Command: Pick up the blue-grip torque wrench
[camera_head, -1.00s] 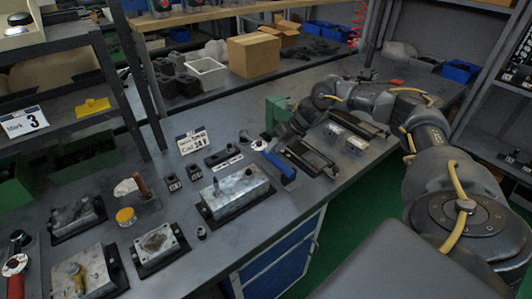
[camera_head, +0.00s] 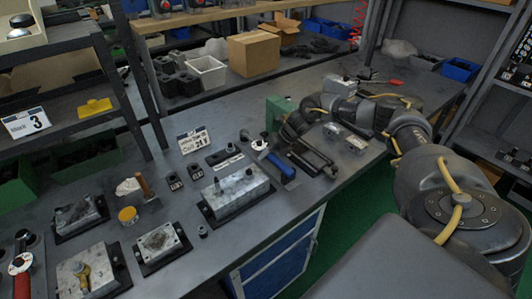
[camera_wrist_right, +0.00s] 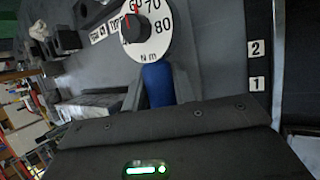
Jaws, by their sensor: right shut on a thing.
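The blue-grip torque wrench (camera_head: 281,164) lies along the right part of the bench, its round white dial pointing up-left. In the right wrist view its blue grip (camera_wrist_right: 158,84) sits between dark fingers below the dial (camera_wrist_right: 148,30), which shows numbers up to 80 and N m. My right gripper (camera_head: 291,160) is shut on the blue grip. I cannot tell whether the wrench is clear of the bench top. My left gripper is not in view.
A grey metal valve block (camera_head: 236,191) stands close left of the wrench. Small blocks (camera_head: 333,130) sit to its right. A red-handled tool (camera_head: 20,272) is at the far left. A green block (camera_head: 280,112) stands behind. The bench's front edge is near.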

